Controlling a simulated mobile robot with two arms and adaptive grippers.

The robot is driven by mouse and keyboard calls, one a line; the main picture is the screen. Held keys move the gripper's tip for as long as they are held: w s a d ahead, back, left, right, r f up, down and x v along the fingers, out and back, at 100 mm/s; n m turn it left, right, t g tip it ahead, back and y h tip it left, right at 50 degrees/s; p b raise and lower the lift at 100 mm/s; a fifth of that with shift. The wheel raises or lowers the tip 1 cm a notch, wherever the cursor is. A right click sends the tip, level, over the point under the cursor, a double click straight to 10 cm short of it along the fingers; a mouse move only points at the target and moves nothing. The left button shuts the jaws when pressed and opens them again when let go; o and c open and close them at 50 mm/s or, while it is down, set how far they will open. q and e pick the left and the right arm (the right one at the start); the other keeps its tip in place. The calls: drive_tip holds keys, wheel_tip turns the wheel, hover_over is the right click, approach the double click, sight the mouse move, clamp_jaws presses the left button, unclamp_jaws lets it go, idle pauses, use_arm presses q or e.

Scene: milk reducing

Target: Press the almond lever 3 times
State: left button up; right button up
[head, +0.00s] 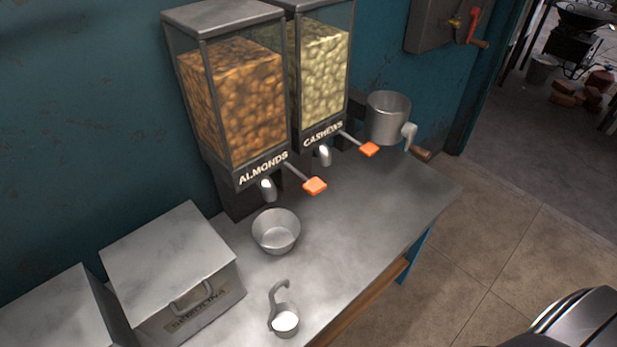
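The almond dispenser (232,95) is a clear bin of brown nuts with a grey lid and the label ALMONDS. Neither of my grippers is in view.
A small hooked ladle (284,318) with white contents is at the counter's front. A box labelled SEMOLINA (170,265) and another box (55,315) are at left. A metal cup-like device (388,118) is past the cashews. The counter (350,250) is clear at right.

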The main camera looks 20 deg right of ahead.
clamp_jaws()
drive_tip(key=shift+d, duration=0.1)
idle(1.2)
